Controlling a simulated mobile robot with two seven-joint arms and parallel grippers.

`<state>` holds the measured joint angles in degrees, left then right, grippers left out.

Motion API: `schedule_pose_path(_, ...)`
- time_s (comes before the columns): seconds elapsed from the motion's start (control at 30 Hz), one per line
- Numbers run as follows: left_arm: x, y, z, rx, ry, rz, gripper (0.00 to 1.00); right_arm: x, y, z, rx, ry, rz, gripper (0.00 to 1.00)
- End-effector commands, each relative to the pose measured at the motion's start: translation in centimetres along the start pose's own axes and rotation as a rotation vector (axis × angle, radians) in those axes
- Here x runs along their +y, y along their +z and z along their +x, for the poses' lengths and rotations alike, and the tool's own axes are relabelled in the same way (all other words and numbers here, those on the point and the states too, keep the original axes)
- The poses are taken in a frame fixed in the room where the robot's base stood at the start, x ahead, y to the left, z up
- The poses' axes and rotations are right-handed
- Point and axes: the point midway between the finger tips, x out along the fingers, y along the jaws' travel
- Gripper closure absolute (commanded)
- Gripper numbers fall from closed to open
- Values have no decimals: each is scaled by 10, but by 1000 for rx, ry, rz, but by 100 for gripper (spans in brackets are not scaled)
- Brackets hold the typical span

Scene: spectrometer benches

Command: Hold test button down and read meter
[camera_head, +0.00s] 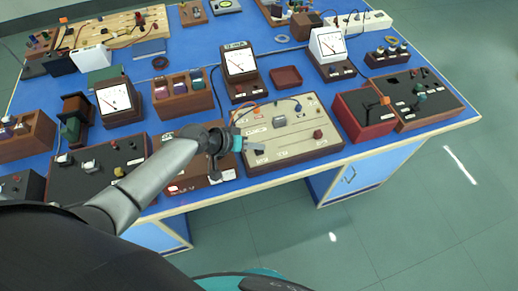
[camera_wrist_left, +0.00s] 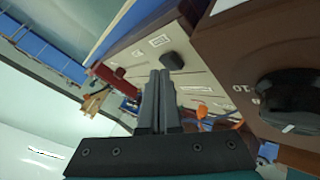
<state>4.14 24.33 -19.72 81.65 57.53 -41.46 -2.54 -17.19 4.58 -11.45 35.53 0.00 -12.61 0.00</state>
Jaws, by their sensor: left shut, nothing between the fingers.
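A beige panel (camera_head: 290,150) lies near the front edge of the bench, with a red button (camera_head: 318,134), cables and small labels I cannot read. My left gripper (camera_head: 256,150) is over the panel's left side, shut and empty. In the left wrist view its two fingers (camera_wrist_left: 159,75) are together and point toward the panel (camera_wrist_left: 200,84), where a black block (camera_wrist_left: 172,60) shows just past the tips. I cannot tell whether they touch it. A dark-framed meter (camera_head: 239,62) stands behind the panel; its reading is too small to tell. My right gripper is not in view.
A brown box (camera_wrist_left: 240,60) with a black knob (camera_wrist_left: 289,100) is close beside my left fingers. A red-sided box (camera_head: 364,115) stands right of the panel. More meters (camera_head: 327,44) and boxes crowd the blue bench. A small empty tray (camera_head: 286,77) sits behind the panel.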

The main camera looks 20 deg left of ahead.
Motion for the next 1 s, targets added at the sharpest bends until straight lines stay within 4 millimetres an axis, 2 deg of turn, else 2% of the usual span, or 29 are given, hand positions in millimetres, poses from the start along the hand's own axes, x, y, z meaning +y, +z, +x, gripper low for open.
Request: schedule_pose_path(1.0, -5, 5, 7, 0, 0, 0, 100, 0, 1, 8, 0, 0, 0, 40)
